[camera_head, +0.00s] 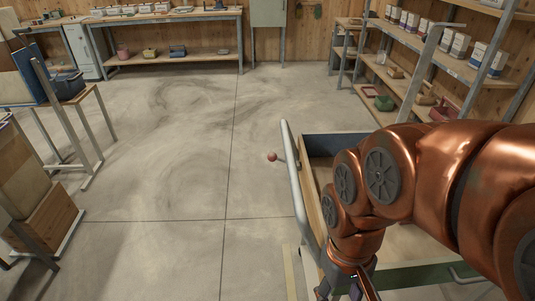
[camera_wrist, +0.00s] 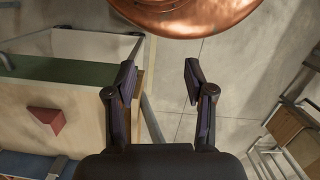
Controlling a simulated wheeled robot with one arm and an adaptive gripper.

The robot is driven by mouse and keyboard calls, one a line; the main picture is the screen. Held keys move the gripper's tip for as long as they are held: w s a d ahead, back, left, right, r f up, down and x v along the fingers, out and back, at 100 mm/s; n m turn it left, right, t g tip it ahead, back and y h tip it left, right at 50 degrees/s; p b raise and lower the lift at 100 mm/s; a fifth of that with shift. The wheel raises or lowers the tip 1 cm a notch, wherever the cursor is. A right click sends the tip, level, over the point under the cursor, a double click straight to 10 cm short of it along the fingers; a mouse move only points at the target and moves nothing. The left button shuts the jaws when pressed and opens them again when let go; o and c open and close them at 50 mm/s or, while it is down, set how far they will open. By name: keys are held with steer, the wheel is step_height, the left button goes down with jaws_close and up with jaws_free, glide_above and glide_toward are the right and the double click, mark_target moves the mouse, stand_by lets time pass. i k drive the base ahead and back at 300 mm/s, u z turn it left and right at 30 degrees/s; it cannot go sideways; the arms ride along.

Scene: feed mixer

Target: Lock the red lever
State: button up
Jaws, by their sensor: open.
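The red lever's round red knob (camera_head: 272,156) shows in the head view on a short stem at the left side of the mixer. It stands out past the grey rail and nothing touches it. My gripper (camera_head: 347,288) is low in the head view, nearer to me than the knob, with its tips partly cut off by the frame edge. In the wrist view my gripper (camera_wrist: 160,85) is open, with only floor and a panel edge between its fingers. I cannot make out the round knob in the wrist view.
A grey rail (camera_head: 295,185) runs along the mixer's left side. In the wrist view a red wedge-shaped piece (camera_wrist: 46,120) sits on a pale panel (camera_wrist: 75,105). Shelves (camera_head: 440,75) stand at right, a bench (camera_head: 170,60) at the back. The floor left of the mixer is clear.

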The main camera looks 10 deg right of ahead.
mark_target(272, 156)
steer(key=k, duration=1.35)
steer(key=u, duration=0.6)
steer(key=i, duration=1.25)
steer(key=z, duration=0.35)
steer(key=i, duration=0.9)
steer(key=z, duration=0.05)
